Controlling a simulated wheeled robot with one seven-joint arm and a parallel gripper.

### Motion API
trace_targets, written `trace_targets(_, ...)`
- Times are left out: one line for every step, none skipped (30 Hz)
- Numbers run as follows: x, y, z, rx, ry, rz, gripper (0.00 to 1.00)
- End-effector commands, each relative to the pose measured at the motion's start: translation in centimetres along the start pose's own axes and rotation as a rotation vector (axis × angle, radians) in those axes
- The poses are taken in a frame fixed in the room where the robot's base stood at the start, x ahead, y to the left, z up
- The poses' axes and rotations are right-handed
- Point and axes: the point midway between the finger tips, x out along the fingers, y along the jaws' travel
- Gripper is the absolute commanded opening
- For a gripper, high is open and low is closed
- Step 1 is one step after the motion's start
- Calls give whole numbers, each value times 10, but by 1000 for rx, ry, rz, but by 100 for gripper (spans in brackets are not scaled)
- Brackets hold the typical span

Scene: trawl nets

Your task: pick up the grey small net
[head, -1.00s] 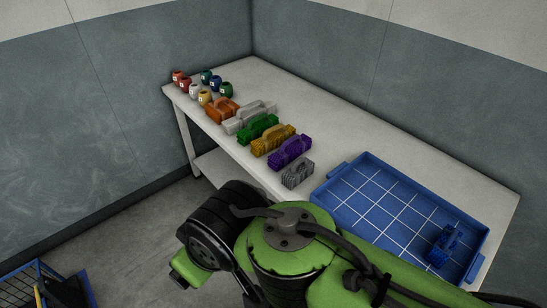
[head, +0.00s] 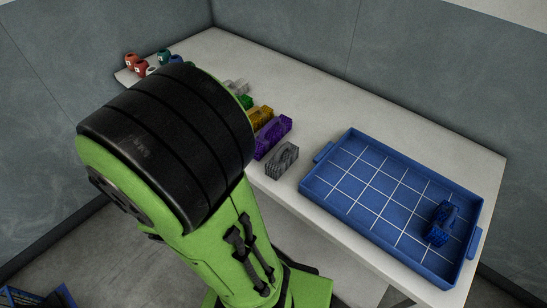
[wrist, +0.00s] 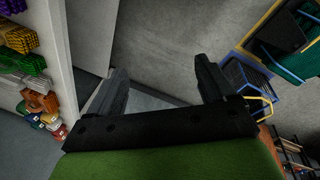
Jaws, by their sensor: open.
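The grey small net (head: 282,160) is a small folded bundle with a handle-like loop. In the head view it sits on the white table between the purple net and the blue tray. It is not clearly visible in the wrist view. My gripper (wrist: 160,90) shows in the wrist view with its two dark fingers wide apart and nothing between them. It points at the floor and wall beside the table, away from the grey net. In the head view my green and black arm hides the left part of the table, and the gripper itself does not show.
A purple net (head: 272,138) lies just left of the grey one, with yellow, green and other nets beyond. A blue tray (head: 345,205) with a white grid holds a blue net (head: 441,223). Blue-framed containers (wrist: 247,80) stand on the floor. The table's back is clear.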

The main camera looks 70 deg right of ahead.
Motion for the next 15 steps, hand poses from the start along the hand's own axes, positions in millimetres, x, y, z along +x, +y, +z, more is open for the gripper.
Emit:
trace_targets(19, 6, 6, -30, -56, 21, 83)
trace_targets(30, 12, 10, -54, -88, 39, 83)
trace_targets(46, 20, 18, -91, -139, 66, 83)
trace_targets(58, 27, 24, -125, -181, 88, 83)
trace_targets(70, 34, 32, -163, -227, 113, 83)
trace_targets(84, 46, 44, -218, -290, 148, 83)
trace_targets(94, 54, 52, -263, -339, 173, 83)
trace_targets(102, 63, 62, -310, -391, 200, 83)
trace_targets(111, 75, 75, -378, -460, 233, 83)
trace_targets(117, 85, 84, -432, -514, 258, 83)
trace_targets(121, 94, 94, -488, -569, 282, 83)
trace_targets(125, 108, 106, -567, -645, 312, 83)
trace_targets(127, 117, 114, -628, -702, 334, 83)
trace_targets(127, 127, 121, -690, -756, 352, 83)
trace_targets(126, 138, 128, -766, -826, 374, 83)
